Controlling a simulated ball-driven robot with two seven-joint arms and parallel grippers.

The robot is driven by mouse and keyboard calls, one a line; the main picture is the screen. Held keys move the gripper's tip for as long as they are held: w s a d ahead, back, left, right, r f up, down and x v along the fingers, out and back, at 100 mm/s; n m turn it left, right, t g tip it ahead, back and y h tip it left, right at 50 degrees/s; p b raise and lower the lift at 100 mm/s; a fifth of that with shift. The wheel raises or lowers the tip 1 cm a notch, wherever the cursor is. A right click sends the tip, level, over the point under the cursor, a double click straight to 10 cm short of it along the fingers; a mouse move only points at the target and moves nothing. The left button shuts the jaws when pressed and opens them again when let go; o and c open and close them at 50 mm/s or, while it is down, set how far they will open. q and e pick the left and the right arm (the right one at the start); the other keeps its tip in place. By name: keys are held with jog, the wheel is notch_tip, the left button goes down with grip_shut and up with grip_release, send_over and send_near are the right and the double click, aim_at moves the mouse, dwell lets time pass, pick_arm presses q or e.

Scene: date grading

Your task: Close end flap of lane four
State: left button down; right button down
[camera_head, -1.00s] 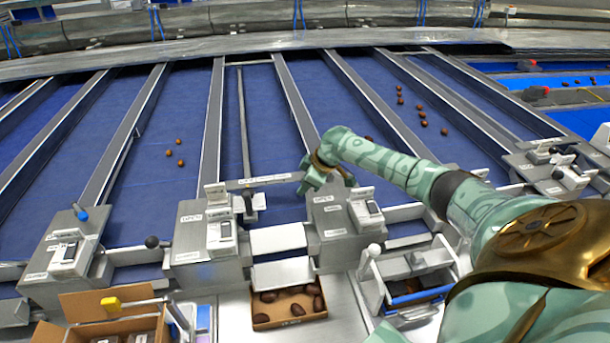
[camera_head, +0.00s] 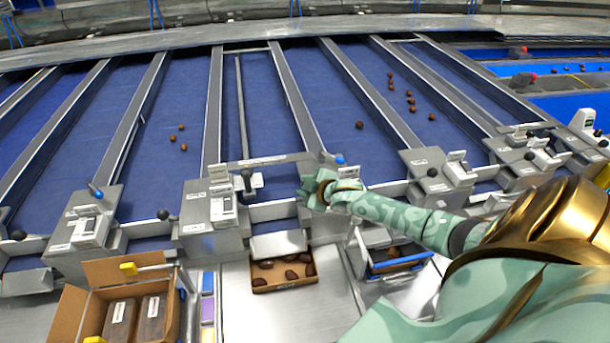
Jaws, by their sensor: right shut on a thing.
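My right gripper (camera_head: 316,190) is shut at the grey end housing (camera_head: 325,230) right of the middle lane, around what seems to be a flap lever. Its fingers hide most of what they hold. A blue knob (camera_head: 340,159) shows just behind them. Left of this housing, the lane's end is crossed by a thin grey bar (camera_head: 272,212), which looks like the end flap standing raised. Below it a pale chute plate (camera_head: 279,245) slopes to a cardboard tray (camera_head: 286,286) holding several dates. I cannot read lane numbers. My left gripper is not in view.
Similar housings with knobbed levers stand at left (camera_head: 210,230) and right (camera_head: 440,175). Several dates (camera_head: 360,125) lie on the blue lanes. A carton with packed boxes (camera_head: 100,300) is front left. A blue-edged bin (camera_head: 402,262) sits under my right forearm.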

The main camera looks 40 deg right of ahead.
jog(key=shift+s+a+f, duration=0.35)
jog(key=shift+s+f, duration=0.05)
jog(key=shift+s, duration=0.25)
jog(key=shift+s+a+f+p, duration=0.1)
jog(key=shift+s+f+p, duration=0.05)
jog(key=shift+f+p, duration=0.15)
jog(key=shift+s+f, duration=0.1)
jog(key=c, duration=1.1)
grip_release()
